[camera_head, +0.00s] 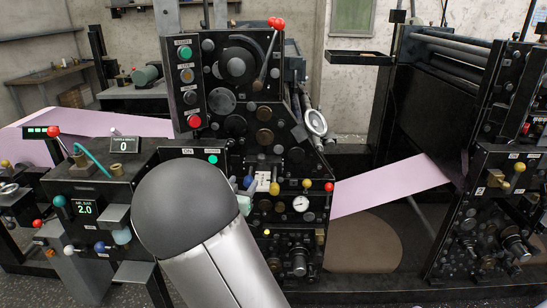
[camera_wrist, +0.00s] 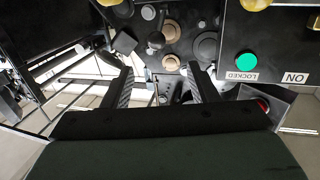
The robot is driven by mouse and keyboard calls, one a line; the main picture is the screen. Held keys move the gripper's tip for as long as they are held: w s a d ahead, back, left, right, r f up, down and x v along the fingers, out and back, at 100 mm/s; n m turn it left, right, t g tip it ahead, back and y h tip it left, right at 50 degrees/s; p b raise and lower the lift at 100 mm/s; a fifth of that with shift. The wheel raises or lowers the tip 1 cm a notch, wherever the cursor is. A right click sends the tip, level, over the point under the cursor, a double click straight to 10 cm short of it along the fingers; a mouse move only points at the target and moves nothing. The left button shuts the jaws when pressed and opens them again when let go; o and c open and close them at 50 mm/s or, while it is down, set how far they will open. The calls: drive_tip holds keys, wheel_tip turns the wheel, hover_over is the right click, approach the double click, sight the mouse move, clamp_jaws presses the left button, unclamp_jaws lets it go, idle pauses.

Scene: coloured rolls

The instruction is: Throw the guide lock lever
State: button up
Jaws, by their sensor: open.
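In the wrist view my gripper (camera_wrist: 159,76) is open, its two dark fingers apart with nothing held between them. Beyond the fingertips is a dark machine panel (camera_wrist: 190,18) with round knobs and discs. A small dark ball-ended part (camera_wrist: 156,41) stands out just past the gap; I cannot tell whether it is the guide lock lever. A lit green lamp (camera_wrist: 246,62) sits right of the fingers, beside upside-down labels reading LOCKED and ON. The lamp also shows in the head view (camera_head: 212,159).
A red-knobbed lever (camera_head: 271,47) stands at the machine's top. Levers with blue, yellow and red knobs (camera_head: 306,184) crowd the panel right of my arm. A pink web (camera_head: 390,188) runs to the right-hand machine. A console (camera_head: 84,207) stands close on the left.

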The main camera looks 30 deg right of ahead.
sight(261, 159)
drive_tip(key=shift+h, duration=0.4)
drive_tip(key=p+x, duration=0.1)
drive_tip(key=x, duration=1.6)
drive_tip(key=shift+w+d, duration=0.15)
drive_tip(key=shift+d, duration=0.15)
